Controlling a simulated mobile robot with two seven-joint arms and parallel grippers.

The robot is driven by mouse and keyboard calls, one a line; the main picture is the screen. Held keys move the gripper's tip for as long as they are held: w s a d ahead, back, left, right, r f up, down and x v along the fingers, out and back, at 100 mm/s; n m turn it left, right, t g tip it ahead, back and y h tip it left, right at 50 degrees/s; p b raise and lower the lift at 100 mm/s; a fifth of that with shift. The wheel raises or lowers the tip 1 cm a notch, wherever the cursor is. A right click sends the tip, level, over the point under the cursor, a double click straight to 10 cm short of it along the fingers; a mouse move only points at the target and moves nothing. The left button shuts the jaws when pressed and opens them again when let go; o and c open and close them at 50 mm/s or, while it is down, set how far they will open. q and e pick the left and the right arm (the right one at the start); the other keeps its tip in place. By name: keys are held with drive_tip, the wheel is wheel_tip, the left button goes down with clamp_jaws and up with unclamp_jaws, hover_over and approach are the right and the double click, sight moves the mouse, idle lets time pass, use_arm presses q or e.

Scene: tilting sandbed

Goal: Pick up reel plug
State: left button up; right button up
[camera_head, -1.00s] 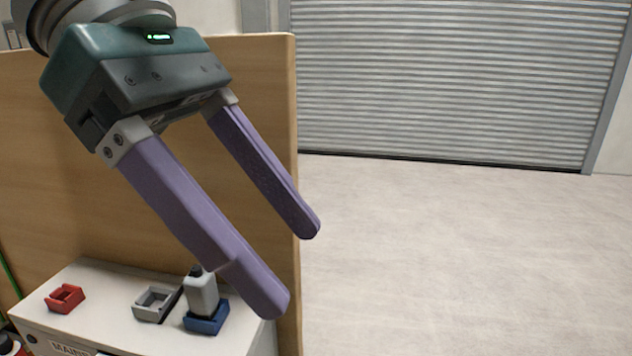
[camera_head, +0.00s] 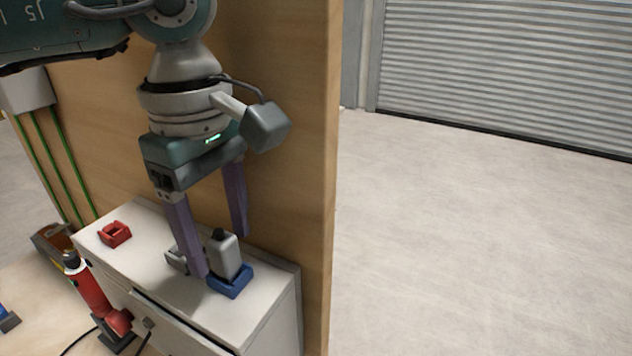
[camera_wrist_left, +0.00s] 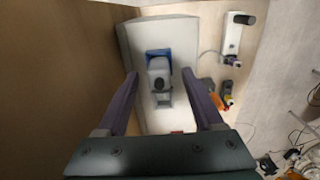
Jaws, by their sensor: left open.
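A grey plug (camera_head: 225,257) with a black top stands upright in a blue holder (camera_head: 231,284) on the white cabinet; it is the likely reel plug. It also shows in the left wrist view (camera_wrist_left: 159,72), between the fingers in the picture. My left gripper (camera_head: 219,256) is open and points down over the cabinet, its purple fingers at about the plug's height in the head view. No contact is clear. One finger partly hides the grey empty holder (camera_head: 176,260) beside the plug. My right gripper is not in view.
A red holder (camera_head: 115,233) sits on the cabinet top (camera_head: 160,235) at the left. A wooden panel (camera_head: 290,190) rises directly behind the cabinet. A red cylindrical tool (camera_head: 93,290) stands at the lower left. Open floor lies to the right.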

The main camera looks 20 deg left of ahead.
use_arm(q)
drive_tip(key=shift+f, duration=0.65)
clamp_jaws()
